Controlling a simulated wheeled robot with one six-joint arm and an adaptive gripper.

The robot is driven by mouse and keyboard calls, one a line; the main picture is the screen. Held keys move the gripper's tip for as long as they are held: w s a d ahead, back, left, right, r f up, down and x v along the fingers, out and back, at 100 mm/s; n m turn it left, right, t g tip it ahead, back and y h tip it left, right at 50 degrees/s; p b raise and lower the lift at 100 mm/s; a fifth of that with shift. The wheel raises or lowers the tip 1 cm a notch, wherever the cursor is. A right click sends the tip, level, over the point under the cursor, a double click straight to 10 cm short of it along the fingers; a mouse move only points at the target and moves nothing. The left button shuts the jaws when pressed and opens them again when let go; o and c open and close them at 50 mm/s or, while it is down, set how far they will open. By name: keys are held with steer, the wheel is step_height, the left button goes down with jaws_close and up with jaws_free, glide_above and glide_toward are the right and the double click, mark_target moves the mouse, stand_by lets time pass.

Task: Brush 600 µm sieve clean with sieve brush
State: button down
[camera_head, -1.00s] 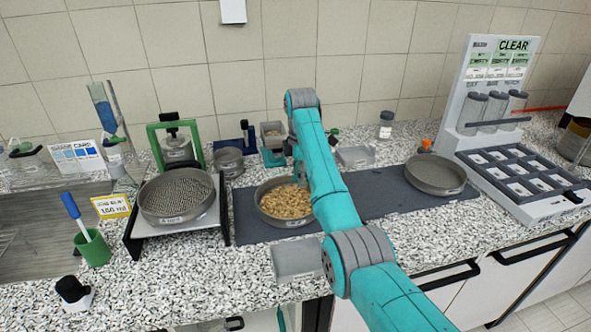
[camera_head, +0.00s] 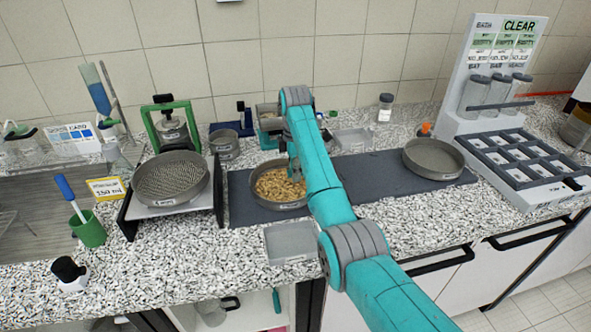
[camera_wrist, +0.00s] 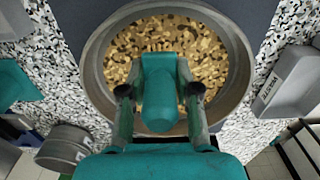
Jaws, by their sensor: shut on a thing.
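A round metal sieve or pan (camera_head: 280,204) holding tan grains stands on the dark mat. It also shows in the wrist view (camera_wrist: 242,65). My gripper (camera_wrist: 160,75) is above it, fingers down, around a teal piece that I cannot identify. In the head view my arm hides the fingers. Another round sieve (camera_head: 172,183) with a mesh floor sits on a dark-legged stand at left. A third round pan (camera_head: 434,158) at right looks empty. The labels are too small to read, so I cannot tell which is 600 µm. A blue-handled tool (camera_head: 68,192) stands in a green cup (camera_head: 89,230).
A grey tray (camera_head: 290,242) is at the bench's front edge, near my arm. A sample rack with jars (camera_head: 497,93) and a gridded tray (camera_head: 520,160) stands at right. A green-framed device (camera_head: 171,125) is behind the left sieve. The mat (camera_head: 375,180) is bare between the pans.

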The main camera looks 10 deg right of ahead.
mark_target(272, 189)
steer(key=shift+f, duration=0.6)
stand_by(0.7)
steer(key=shift+a, duration=0.1)
steer(key=shift+s+a+r, duration=0.1)
steer(key=shift+s+a, duration=0.05)
steer(key=shift+a, duration=0.75)
steer(key=shift+s+a+r, duration=0.1)
steer(key=shift+s+a, duration=0.05)
steer(key=shift+a, duration=0.75)
steer(key=shift+s+a+f, duration=0.1)
steer(key=shift+s+a, duration=0.05)
steer(key=shift+a, duration=0.8)
steer(key=shift+s+a+f, duration=0.1)
steer(key=shift+s+a, duration=0.05)
steer(key=shift+a, duration=0.75)
steer(key=shift+w+d, duration=0.2)
steer(key=shift+d, duration=1.05)
steer(key=shift+w+d, duration=0.2)
steer(key=shift+d, duration=1.05)
steer(key=shift+w+d, duration=0.2)
steer(key=shift+d, duration=1.05)
steer(key=shift+r, duration=0.1)
